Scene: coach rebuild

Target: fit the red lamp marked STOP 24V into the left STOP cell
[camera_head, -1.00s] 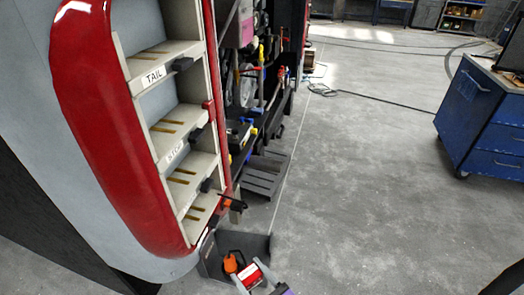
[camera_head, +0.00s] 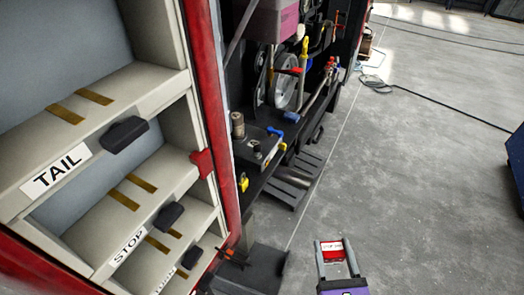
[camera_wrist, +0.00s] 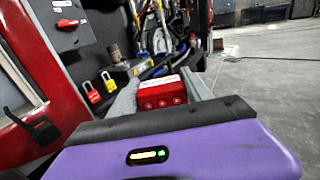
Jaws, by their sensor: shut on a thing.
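The red lamp (camera_head: 332,246) is between the fingers of my gripper (camera_head: 334,254), at the lower right in the head view. Its face has a white label too small to read for certain. In the wrist view the lamp (camera_wrist: 162,93) shows a red front with round marks, between my grey fingers (camera_wrist: 165,97). My gripper is shut on it, over open floor, apart from the cell rack. The STOP cell (camera_head: 136,188) is at the left, with a STOP label on its front lip, two brass strips and a black block. Its inside holds no lamp that I can see.
The TAIL cell (camera_head: 75,112) is above STOP, and a lower cell (camera_head: 176,262) has a mostly hidden label. A red frame (camera_head: 222,150) edges the rack. A dark bin (camera_head: 262,262) stands below, left of my gripper.

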